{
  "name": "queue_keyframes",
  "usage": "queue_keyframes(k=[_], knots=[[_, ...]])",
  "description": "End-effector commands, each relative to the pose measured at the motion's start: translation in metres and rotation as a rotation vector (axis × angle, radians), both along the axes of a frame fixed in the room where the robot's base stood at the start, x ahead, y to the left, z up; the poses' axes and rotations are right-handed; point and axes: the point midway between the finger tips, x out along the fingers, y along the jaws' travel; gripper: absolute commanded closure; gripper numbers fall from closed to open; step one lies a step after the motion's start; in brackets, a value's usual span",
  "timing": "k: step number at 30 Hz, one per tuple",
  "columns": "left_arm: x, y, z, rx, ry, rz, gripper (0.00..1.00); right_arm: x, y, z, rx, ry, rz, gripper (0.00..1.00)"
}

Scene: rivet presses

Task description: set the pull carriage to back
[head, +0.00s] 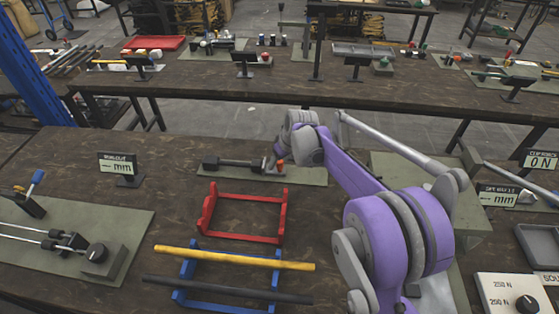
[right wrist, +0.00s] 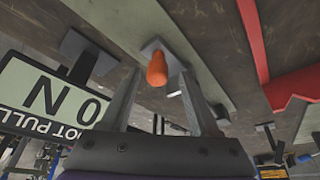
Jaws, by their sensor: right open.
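A dark slide unit (head: 232,163) lies on a narrow green plate (head: 305,174) in the middle of the near bench. An orange knob (head: 281,162) stands at its right end; I take this for the pull carriage, though no label on it is readable. My right gripper (head: 277,158) is at this knob. In the right wrist view the orange knob (right wrist: 157,69) shows between the two spread fingers of my right gripper (right wrist: 160,95), which is open. Whether a finger touches it, I cannot tell. My left gripper is not in view.
A red cradle (head: 245,239) and a blue cradle (head: 193,262) with a yellow rod (head: 235,258) and a black rod (head: 225,290) stand in front. A railed fixture (head: 97,257) is at left. Sign stands (head: 118,164) and a control box (head: 515,290) flank the area.

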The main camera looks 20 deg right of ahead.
Motion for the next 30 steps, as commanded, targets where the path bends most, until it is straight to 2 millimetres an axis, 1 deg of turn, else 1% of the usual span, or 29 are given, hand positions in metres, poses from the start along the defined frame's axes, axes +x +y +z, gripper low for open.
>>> queue_keyframes(k=[2, 5, 8, 15, 19, 24, 30], knots=[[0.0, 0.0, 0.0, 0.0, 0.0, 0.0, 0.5, -0.001, 0.0, 0.001, 0.0, 0.0, 0.0, 0.38], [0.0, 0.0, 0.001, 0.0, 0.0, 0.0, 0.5, -0.004, -0.001, 0.009, -0.001, 0.001, -0.001, 0.38], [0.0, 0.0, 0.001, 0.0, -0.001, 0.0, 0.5, -0.01, -0.003, 0.024, -0.001, 0.001, -0.001, 0.38], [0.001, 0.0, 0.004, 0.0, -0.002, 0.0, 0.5, -0.028, -0.007, 0.07, 0.0, 0.0, 0.0, 0.38], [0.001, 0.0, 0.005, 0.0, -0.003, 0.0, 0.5, -0.035, -0.008, 0.088, 0.0, 0.0, -0.001, 0.38], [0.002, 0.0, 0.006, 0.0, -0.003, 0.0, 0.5, -0.04, -0.009, 0.099, 0.001, 0.0, 0.0, 0.38], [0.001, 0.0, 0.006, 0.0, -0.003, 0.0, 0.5, -0.04, -0.009, 0.1, 0.001, 0.0, 0.0, 0.38]])
